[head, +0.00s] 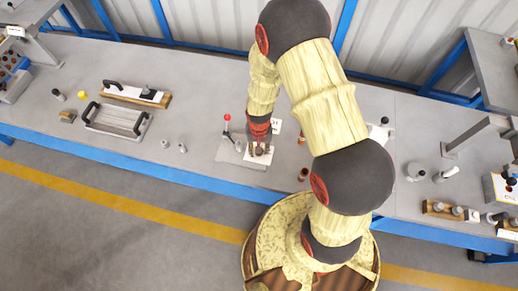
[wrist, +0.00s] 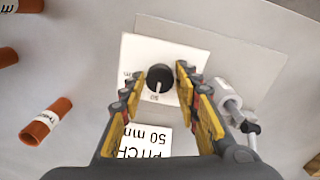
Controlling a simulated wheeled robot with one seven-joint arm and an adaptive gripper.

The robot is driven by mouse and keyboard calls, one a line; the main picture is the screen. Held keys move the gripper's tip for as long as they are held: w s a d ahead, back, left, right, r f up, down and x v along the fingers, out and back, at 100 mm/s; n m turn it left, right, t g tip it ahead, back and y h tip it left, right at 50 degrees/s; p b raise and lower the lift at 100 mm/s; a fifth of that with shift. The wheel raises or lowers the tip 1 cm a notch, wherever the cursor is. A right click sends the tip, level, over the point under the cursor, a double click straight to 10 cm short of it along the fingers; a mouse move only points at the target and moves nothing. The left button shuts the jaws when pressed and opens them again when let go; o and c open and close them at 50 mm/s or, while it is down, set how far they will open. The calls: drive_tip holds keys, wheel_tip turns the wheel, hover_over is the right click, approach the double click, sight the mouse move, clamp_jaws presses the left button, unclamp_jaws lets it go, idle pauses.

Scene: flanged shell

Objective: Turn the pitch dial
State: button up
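The pitch dial (wrist: 160,78) is a small black round knob with a white pointer line, on a white plate (wrist: 140,55) in the wrist view. The pointer is aimed down toward a "50" mark. A label card (wrist: 145,141) reading "PITCH 50 mm" lies below it, partly hidden by my gripper. My gripper (wrist: 158,84) is open, its yellow-padded fingers on either side of the knob with a gap to each; I cannot tell how high they are above it. In the head view my gripper (head: 260,150) is over the plate, and the dial is hidden behind it.
A red-knobbed lever (head: 227,124) stands left of my gripper. A grey cylindrical fitting (wrist: 228,92) is close to the right finger. Orange labelled cylinders (wrist: 46,120) lie to the left. A metal tray with handles (head: 116,120) is farther left on the bench.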

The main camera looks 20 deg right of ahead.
drive_tip(key=shift+o, duration=1.3)
drive_tip(key=shift+r, duration=0.1)
wheel_tip(320, 180, up, 12)
drive_tip(key=s+r+n+t+b, duration=0.2)
drive_tip(key=s+r, duration=0.5)
drive_tip(key=r, duration=0.6)
drive_tip(key=s+r+n+t+b, duration=0.2)
drive_tip(key=s+r, duration=0.5)
drive_tip(key=r, duration=0.6)
drive_tip(key=shift+r+t+b, duration=0.3)
drive_tip(key=shift+t+b, duration=0.5)
drive_tip(key=shift+b, duration=0.3)
